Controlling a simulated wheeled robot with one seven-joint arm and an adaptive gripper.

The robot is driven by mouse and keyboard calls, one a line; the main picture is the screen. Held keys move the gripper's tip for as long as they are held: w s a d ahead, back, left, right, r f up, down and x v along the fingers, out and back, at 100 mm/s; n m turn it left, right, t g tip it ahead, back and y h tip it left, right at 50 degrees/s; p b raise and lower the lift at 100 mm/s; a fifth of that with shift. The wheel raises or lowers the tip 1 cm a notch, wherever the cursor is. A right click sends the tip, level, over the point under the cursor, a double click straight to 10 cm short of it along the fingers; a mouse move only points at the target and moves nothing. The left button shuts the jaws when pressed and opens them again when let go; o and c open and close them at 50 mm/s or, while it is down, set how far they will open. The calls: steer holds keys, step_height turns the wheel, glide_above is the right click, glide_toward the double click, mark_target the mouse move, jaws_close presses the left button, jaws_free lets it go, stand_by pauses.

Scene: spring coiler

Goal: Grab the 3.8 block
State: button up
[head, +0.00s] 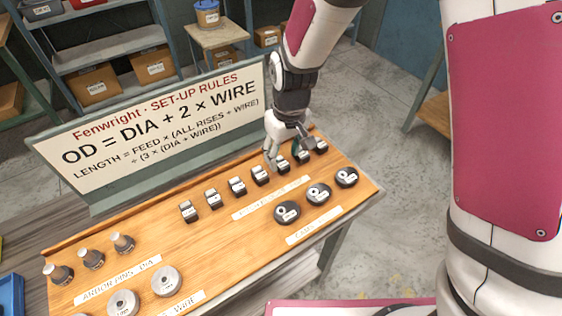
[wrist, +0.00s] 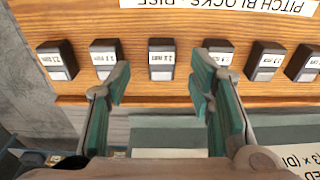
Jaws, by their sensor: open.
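Small dark pitch blocks with white labels stand in a row on the wooden board. The labels are too small or blurred to read surely, so I cannot tell which is the 3.8 block. My gripper (head: 289,155) is over the right part of the row, open and empty. In the wrist view its fingers (wrist: 160,88) are spread left and right, with one block (wrist: 161,59) in the gap, just beyond the tips. Neighbouring blocks (wrist: 105,57) and (wrist: 215,54) stand on either side, the right one partly hidden by a finger.
The set-up rules sign (head: 160,125) stands behind the row. Round black discs (head: 287,212) sit in front of it. Metal arbor pins (head: 91,257) and silver discs (head: 166,281) are at the left. The row's paper label (wrist: 215,6) lies along the board.

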mark_target(281, 162)
steer(key=f, duration=0.3)
steer(key=shift+w+a+f, duration=0.25)
jaws_close()
steer(key=shift+r, duration=0.15)
